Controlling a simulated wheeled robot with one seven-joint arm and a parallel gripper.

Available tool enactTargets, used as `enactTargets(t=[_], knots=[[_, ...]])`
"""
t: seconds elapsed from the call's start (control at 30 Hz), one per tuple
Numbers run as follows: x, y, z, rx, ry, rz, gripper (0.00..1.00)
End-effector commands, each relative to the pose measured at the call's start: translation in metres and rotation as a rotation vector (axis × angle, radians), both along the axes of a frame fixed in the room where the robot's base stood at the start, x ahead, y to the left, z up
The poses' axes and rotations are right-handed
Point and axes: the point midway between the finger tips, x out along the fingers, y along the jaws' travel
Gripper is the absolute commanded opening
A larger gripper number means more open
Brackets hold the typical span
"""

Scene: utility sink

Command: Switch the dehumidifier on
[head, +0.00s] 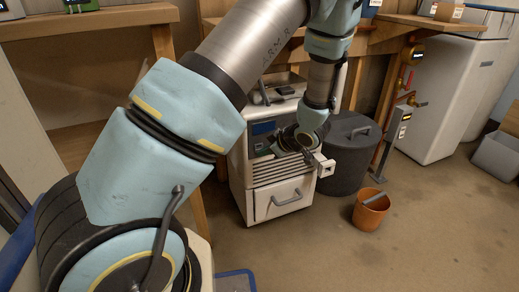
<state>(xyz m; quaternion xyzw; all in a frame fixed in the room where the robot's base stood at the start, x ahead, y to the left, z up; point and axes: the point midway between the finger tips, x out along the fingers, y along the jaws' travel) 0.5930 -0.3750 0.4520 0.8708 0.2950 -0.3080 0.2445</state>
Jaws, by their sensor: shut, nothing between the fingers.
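The dehumidifier (238,181) is a white upright box on the floor in the middle of the head view. It has a blue-grey control panel (264,127), a slatted grille and a lower drawer (284,199) with a grey handle. My gripper (309,157) is shut and empty, in front of the upper front of the dehumidifier. It hides part of the panel and the grille's right end. I cannot tell whether it touches the dehumidifier. The power switch and its state cannot be made out.
A dark grey lidded bin (346,160) stands right of the dehumidifier. An orange bucket (371,210) is on the floor in front of it. A grey post (392,145) and a large white appliance (445,100) stand further right. Wooden shelving (90,22) is at left. The floor at front right is clear.

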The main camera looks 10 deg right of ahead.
Motion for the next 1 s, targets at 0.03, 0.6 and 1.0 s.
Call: enactTargets(t=[0.03,0.6,1.0], knots=[[0.0000,0.0000,0.0000,0.000,0.000,0.000,0.00],[0.0081,0.0020,0.0014,0.000,0.001,0.001,0.00],[0.0092,0.0020,0.0003,0.000,0.000,0.000,0.00]])
